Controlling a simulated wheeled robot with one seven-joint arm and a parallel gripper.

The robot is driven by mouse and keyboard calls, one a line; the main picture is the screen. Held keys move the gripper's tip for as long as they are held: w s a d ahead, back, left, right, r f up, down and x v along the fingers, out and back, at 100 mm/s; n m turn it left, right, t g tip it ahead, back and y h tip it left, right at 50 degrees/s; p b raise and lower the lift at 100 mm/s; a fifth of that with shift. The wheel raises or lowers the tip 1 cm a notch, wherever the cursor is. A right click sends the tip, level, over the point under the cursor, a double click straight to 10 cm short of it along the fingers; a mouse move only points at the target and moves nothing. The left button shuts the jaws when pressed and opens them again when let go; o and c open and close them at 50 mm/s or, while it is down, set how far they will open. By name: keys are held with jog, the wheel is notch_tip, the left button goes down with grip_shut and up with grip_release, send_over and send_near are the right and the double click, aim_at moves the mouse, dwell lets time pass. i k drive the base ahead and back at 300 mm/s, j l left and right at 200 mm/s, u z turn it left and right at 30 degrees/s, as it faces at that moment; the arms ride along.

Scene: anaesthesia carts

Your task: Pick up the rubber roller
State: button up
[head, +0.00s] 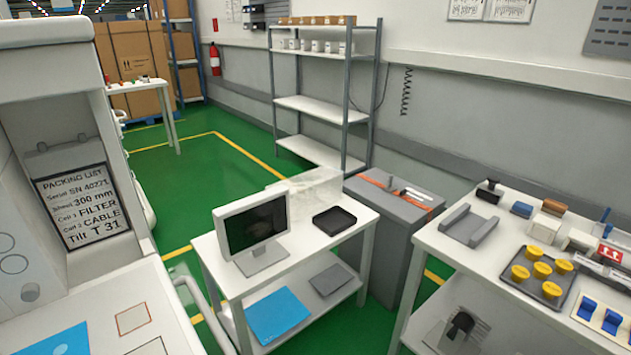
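I cannot pick out the rubber roller for certain in the head view. Several small items stand on the white workbench (434,238) at the right. Among them are a dark block-like item (488,191), a blue item (521,209), a brown-topped item (554,207) and a small upright blue item (606,214) near the right edge. A black rounded object (461,325) sits on the bench's lower shelf, partly in a clear holder. They are too small to identify surely. My gripper is not in view.
A grey cradle (470,225) and a tray of yellow knobs (512,278) take up bench space. A white table with a monitor (253,226) and black tray (334,220) stands centre. A grey cabinet (385,235) is between them. A white cart (60,130) is at left. Green floor is open behind.

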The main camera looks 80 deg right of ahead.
aim_at(488, 192)
jog(key=k+l+z, duration=0.15)
jog(key=k+z, duration=0.3)
jog(key=k, duration=0.2)
jog(key=k+l+z, duration=0.15)
jog(key=l+z, duration=0.75)
jog(key=l, duration=0.95)
